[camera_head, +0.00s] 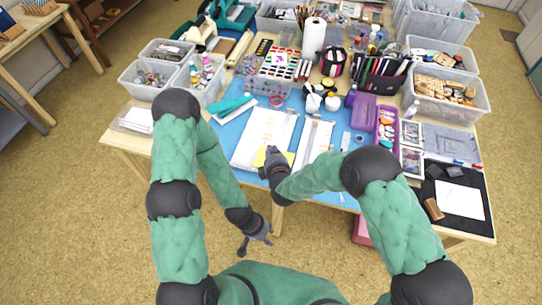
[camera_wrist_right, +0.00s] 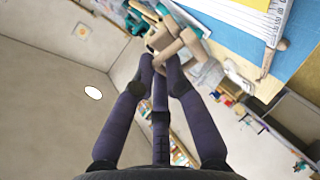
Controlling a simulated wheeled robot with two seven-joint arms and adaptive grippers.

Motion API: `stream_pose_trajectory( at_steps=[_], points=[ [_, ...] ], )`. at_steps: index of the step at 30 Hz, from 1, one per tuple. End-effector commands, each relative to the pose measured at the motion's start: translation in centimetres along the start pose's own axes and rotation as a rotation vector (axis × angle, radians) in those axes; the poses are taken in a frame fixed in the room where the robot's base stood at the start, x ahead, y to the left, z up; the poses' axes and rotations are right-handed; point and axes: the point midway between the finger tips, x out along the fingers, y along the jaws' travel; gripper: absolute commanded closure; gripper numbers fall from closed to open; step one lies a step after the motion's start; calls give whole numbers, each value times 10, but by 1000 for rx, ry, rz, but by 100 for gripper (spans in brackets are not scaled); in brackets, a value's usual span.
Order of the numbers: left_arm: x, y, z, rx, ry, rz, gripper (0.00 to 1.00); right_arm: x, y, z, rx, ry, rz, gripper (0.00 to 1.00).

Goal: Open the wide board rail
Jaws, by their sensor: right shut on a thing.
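A wide white board (camera_head: 264,137) with faint orange marks lies on the blue mat near the front edge of the table. In the right wrist view the fingers (camera_wrist_right: 161,62) close in around a pale wooden piece (camera_wrist_right: 165,40); the exact contact is hard to make out. I cannot tell the rail apart from the board. My left gripper (camera_head: 256,243) hangs empty in front of the table, its fingers apart.
A second, narrower white board (camera_head: 314,140) lies to the right on the blue mat (camera_head: 340,150). A purple case (camera_head: 366,113) and stamp trays (camera_head: 387,125) stand further right. Bins and ink pads (camera_head: 278,70) crowd the back. The floor in front is clear.

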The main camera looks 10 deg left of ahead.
Motion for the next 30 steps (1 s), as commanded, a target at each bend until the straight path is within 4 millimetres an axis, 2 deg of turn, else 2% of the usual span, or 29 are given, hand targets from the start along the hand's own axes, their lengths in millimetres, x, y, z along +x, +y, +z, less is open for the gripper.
stream_pose_trajectory(
  at_steps=[1, 3, 15, 22, 30],
  points=[
    [-9, 3, 0, 0, 0, 0, 60, -2, 13, -1, 0, -2, 3, 100],
    [-14, 5, 1, 0, 0, 0, 60, -1, 24, -1, -1, -2, 4, 100],
    [-32, 12, 1, 0, 0, 0, 60, 5, 78, -3, -2, -1, 6, 100],
    [-36, 13, 2, 0, 0, 0, 60, 8, 91, -2, -3, -1, 3, 100],
    [-37, 13, 2, 0, 0, 0, 60, 9, 93, -2, -3, -1, 2, 100]
  ],
)
